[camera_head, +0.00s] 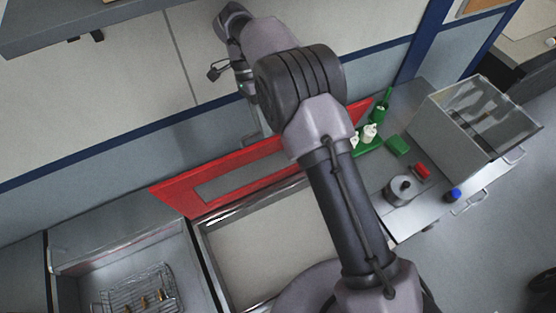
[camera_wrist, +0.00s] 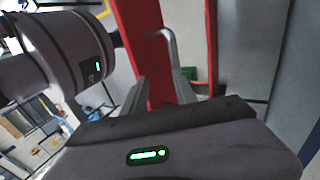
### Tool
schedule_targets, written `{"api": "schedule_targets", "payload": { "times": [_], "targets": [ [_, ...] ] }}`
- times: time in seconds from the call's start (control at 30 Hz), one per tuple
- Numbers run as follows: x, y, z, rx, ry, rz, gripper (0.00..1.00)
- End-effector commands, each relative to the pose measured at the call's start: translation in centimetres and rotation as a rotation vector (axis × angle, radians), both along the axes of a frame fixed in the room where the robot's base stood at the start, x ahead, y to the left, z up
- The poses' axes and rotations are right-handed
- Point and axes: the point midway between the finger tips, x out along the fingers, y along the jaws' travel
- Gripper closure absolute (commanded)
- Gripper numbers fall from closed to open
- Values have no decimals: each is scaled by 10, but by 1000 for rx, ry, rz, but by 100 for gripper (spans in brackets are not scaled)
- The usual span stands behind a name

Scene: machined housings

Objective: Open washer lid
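The red washer lid (camera_head: 170,196) with a grey window stands raised behind the open washer basin (camera_head: 265,250) in the head view. Its middle is partly hidden by my arm. In the wrist view the red lid frame (camera_wrist: 160,85) runs up the picture, with a bent silver handle (camera_wrist: 168,45) beside it. My gripper (camera_wrist: 162,88) shows two grey fingers spread apart, with red frame between them, near the handle. Whether a finger touches the handle or lid I cannot tell. In the head view my gripper (camera_head: 248,105) is above and behind the lid, by the wall.
A bin with a wire basket (camera_head: 140,290) is at lower left. A wall with a blue stripe (camera_head: 110,146) runs close behind the lid.

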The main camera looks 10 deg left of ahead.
Motion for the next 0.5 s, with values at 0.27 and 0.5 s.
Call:
{"api": "schedule_targets", "payload": {
  "times": [0.27,0.5],
  "targets": [
    [-44,-24,1,2,-1,0,66],
    [-92,-51,7,2,-2,0,66]
  ]
}}
